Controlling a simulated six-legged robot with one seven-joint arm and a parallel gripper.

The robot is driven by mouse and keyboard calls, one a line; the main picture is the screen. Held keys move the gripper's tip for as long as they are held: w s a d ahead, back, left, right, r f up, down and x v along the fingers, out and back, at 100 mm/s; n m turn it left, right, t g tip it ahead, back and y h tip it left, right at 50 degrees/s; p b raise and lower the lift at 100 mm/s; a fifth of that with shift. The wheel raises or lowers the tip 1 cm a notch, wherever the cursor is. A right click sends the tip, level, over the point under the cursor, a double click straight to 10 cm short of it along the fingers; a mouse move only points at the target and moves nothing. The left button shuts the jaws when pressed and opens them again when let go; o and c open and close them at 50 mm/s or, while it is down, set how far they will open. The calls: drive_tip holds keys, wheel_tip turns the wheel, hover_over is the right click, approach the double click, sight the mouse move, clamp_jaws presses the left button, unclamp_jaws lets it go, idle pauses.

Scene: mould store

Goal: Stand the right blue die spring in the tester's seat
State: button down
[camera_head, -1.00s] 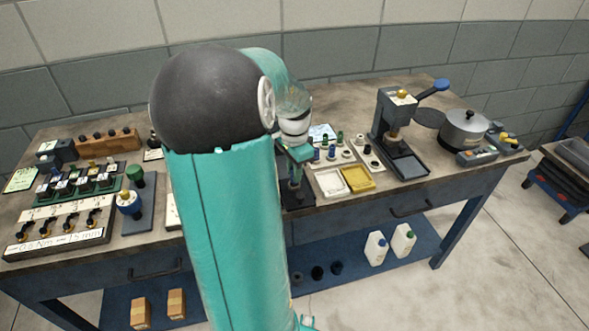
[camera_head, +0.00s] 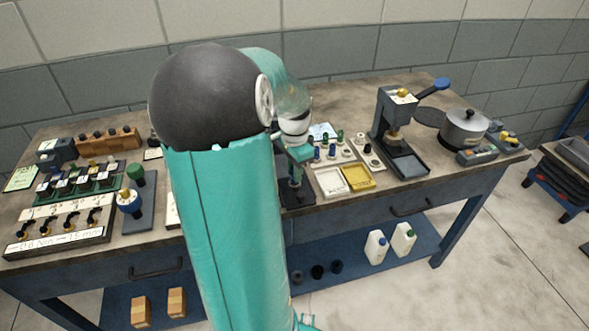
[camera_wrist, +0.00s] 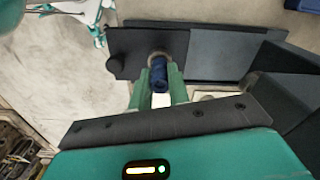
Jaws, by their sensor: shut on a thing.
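My gripper (camera_wrist: 159,82) is shut on a blue die spring (camera_wrist: 160,74), one green finger on each side of it. In the wrist view the spring's far end overlaps a round metal seat (camera_wrist: 158,54) on a dark grey plate (camera_wrist: 206,54). I cannot tell whether the spring touches the seat or hangs just above it. In the head view my gripper (camera_head: 297,177) is over a dark base (camera_head: 300,201) near the bench's front edge. My arm hides much of this base, and the held spring is not clear there.
Right of my gripper are a white tray (camera_head: 331,181), a yellow tray (camera_head: 358,177) and several small blue, green and dark pieces on a pale rack. A lever press (camera_head: 390,120) and a lidded pot (camera_head: 464,130) stand farther right. Gauges and fixtures crowd the left.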

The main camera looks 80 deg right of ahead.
drive_tip(key=shift+f, duration=0.85)
idle(0.7)
drive_tip(key=c, duration=0.9)
unclamp_jaws()
drive_tip(key=shift+o, duration=0.2)
drive_tip(key=shift+r, duration=3.8)
